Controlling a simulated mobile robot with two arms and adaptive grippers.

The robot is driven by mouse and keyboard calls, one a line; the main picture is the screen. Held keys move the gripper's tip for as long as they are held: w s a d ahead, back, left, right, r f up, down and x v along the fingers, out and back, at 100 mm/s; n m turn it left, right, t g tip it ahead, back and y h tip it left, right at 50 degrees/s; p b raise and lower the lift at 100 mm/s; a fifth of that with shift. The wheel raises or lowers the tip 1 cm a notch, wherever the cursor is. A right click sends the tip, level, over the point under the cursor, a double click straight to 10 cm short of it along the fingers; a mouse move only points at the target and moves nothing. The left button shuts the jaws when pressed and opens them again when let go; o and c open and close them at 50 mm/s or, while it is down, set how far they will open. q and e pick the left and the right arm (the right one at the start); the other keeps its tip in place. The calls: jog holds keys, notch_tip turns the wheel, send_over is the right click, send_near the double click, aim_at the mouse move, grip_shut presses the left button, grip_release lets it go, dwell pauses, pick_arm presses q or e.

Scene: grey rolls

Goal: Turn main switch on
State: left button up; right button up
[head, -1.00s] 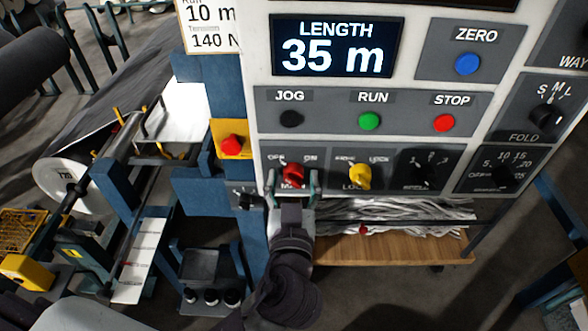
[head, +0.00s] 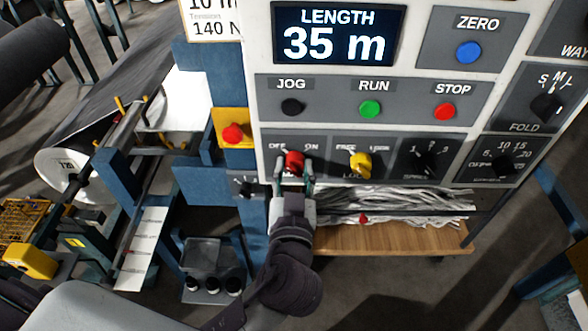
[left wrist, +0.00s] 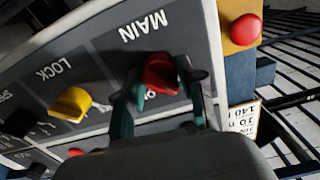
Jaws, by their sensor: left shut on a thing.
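The red main switch knob (head: 294,161) sits on the grey control panel, between the OFF and ON labels in the head view. My left gripper (head: 295,170) reaches up to it from below, with one finger on each side, and is shut on the knob. In the left wrist view the red knob (left wrist: 160,73) lies between the two green-grey fingers (left wrist: 155,95), beside the upside-down MAIN label. The knob's exact pointing direction is hard to tell. My right gripper is not in view.
The yellow lock knob (head: 361,164) is close on the right. JOG, RUN (head: 370,109) and STOP buttons sit above. A red button on a yellow box (head: 232,133) is on the left. A wooden shelf (head: 390,238) with grey material lies below the panel.

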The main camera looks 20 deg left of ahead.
pick_arm(q)
jog(key=m+p, duration=0.1)
jog(key=m, duration=0.3)
jog(key=shift+r, duration=0.1)
jog(key=m+p, duration=0.1)
jog(key=m, duration=0.3)
jog(key=shift+r+m+p, duration=0.1)
jog(key=shift+m+p, duration=0.2)
jog(key=shift+p, duration=0.1)
jog(key=m+p, duration=0.2)
jog(key=m, duration=0.2)
jog(key=shift+m+p, duration=1.1)
jog(key=shift+m, duration=1)
jog(key=o, duration=1.2)
jog(key=shift+c, duration=0.2)
jog(key=shift+s, duration=0.1)
